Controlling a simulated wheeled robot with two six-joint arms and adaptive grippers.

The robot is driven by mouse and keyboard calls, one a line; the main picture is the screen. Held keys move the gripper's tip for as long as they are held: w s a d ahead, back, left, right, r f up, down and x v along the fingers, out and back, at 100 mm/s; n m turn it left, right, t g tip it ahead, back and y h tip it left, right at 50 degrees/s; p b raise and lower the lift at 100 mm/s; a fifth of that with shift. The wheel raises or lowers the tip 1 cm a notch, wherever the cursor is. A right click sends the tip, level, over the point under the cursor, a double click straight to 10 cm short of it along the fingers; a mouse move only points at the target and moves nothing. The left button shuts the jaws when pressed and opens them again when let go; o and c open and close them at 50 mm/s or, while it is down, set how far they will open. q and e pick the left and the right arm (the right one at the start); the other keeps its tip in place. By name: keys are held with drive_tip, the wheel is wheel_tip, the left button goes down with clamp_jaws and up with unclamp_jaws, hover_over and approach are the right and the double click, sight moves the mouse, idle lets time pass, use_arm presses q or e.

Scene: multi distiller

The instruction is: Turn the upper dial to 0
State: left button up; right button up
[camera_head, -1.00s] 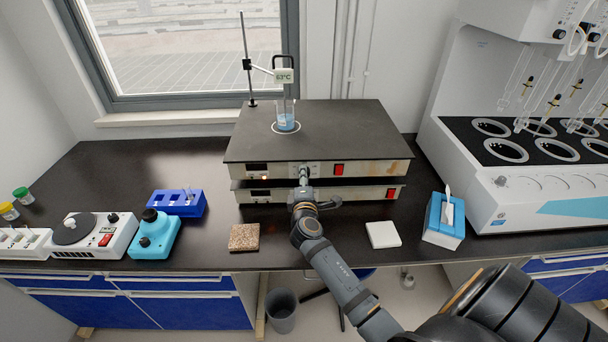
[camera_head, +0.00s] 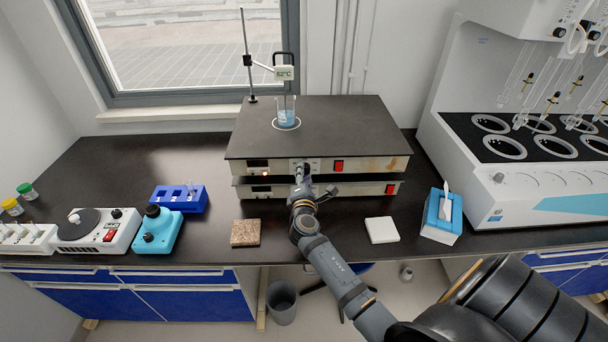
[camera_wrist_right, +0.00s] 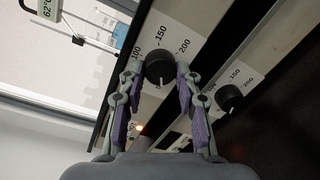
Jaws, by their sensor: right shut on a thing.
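The upper dial (camera_wrist_right: 159,67) is a black knob on the front of the upper hot plate (camera_head: 315,128). It sits between the two fingers of my right gripper (camera_wrist_right: 158,73), which is shut on it. In the head view my right gripper (camera_head: 301,174) reaches the front panel and hides the knob. The lower dial (camera_wrist_right: 229,98), with a similar scale, is beside my fingers and untouched. My left gripper is out of view.
A beaker of blue liquid (camera_head: 286,115) stands on the upper plate under a thermometer display (camera_head: 284,73) reading 62°C. The lower hot plate (camera_head: 325,191) is directly below. A brown tile (camera_head: 246,233) and white tile (camera_head: 381,230) lie on the bench in front.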

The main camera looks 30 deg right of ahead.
drive_tip(key=o, duration=1.2)
drive_tip(key=shift+c, duration=0.2)
drive_tip(key=shift+s, duration=0.1)
drive_tip(key=v, duration=0.7)
drive_tip(key=shift+a, duration=0.15)
drive_tip(key=shift+s, duration=0.1)
